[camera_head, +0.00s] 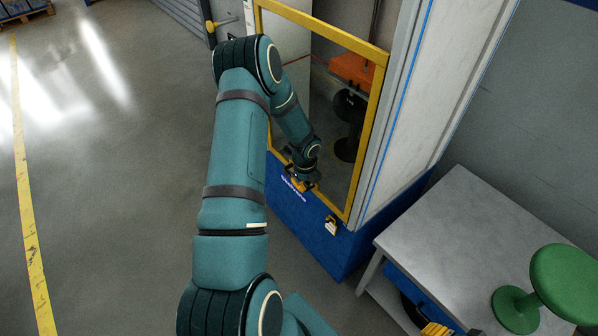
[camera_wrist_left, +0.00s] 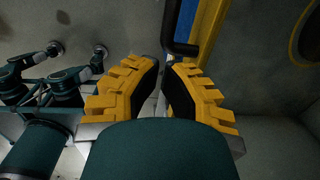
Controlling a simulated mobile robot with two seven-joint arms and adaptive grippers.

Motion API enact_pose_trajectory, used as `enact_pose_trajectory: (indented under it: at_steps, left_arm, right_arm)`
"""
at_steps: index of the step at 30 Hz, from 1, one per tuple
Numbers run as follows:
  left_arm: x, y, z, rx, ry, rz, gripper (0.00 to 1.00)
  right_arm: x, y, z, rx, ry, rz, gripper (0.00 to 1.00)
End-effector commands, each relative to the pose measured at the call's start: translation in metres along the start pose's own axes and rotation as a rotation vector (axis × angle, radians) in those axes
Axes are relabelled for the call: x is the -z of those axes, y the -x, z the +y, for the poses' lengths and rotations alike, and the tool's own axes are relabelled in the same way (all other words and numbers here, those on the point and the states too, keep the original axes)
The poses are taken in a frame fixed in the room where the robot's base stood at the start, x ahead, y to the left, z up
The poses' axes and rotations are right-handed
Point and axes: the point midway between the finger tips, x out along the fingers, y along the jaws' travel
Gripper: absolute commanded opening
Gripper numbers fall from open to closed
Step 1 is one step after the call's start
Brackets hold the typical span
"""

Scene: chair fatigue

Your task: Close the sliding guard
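The sliding guard is a clear panel in a yellow frame (camera_head: 367,130) on the front of a test machine, above its blue base (camera_head: 328,240). An orange part and a dark round part show behind the panel. My left gripper (camera_head: 303,182) is low at the guard's lower left corner, partly hidden by its own wrist. In the left wrist view its two yellow and black fingers (camera_wrist_left: 166,66) are apart. A black handle (camera_wrist_left: 182,49) beside a yellow frame bar (camera_wrist_left: 208,30) lies just beyond the fingertips. Yellow ridged fingers, seemingly my right gripper (camera_head: 436,329), are cut off at the bottom edge.
A pale machine column (camera_head: 420,110) stands right of the guard. A grey table (camera_head: 450,225) at the lower right bears a green stool-like object (camera_head: 565,283). The floor at left is clear, with a yellow line (camera_head: 30,220).

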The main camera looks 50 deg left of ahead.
Motion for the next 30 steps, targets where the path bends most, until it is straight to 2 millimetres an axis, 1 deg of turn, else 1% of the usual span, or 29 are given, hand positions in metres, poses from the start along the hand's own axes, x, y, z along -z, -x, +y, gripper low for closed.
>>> enact_pose_trajectory:
  at_steps: [1,6,9,12,15,19,26,28,29,30]
  left_arm:
    - [0.001,0.015,-0.003,0.004,0.0,-0.002,0.0]
    - [0.0,0.053,-0.003,0.006,0.001,-0.003,0.0]
    - [0.0,0.072,-0.003,0.005,0.002,-0.002,0.0]
    - [-0.001,0.087,-0.002,0.004,0.001,-0.003,0.0]
    - [-0.001,0.096,-0.002,0.004,0.001,-0.002,0.0]
    - [0.0,0.102,-0.003,0.004,0.001,-0.001,0.0]
    - [0.0,0.103,-0.002,0.003,0.001,-0.001,0.0]
    - [0.004,0.101,-0.002,0.004,0.01,0.006,0.0]
    - [0.008,0.099,-0.003,0.006,0.022,0.014,0.0]
    - [0.017,0.095,-0.002,0.007,0.047,0.029,0.0]
  right_arm:
    - [0.0,0.007,-0.003,0.001,0.0,-0.002,0.47]
    - [-0.001,0.015,-0.006,0.001,0.0,-0.006,0.47]
    - [-0.001,0.019,-0.007,0.0,-0.002,-0.008,0.47]
    - [-0.002,0.022,-0.008,0.0,-0.002,-0.01,0.47]
    - [-0.002,0.024,-0.009,0.001,-0.002,-0.009,0.47]
    - [-0.001,0.025,-0.009,0.0,-0.002,-0.009,0.47]
    - [-0.001,0.024,-0.009,0.0,-0.002,-0.008,0.47]
    - [-0.001,0.024,-0.009,0.0,-0.002,-0.008,0.47]
    - [-0.001,0.024,-0.009,0.0,-0.002,-0.008,0.47]
    - [-0.001,0.024,-0.009,0.0,-0.002,-0.008,0.47]
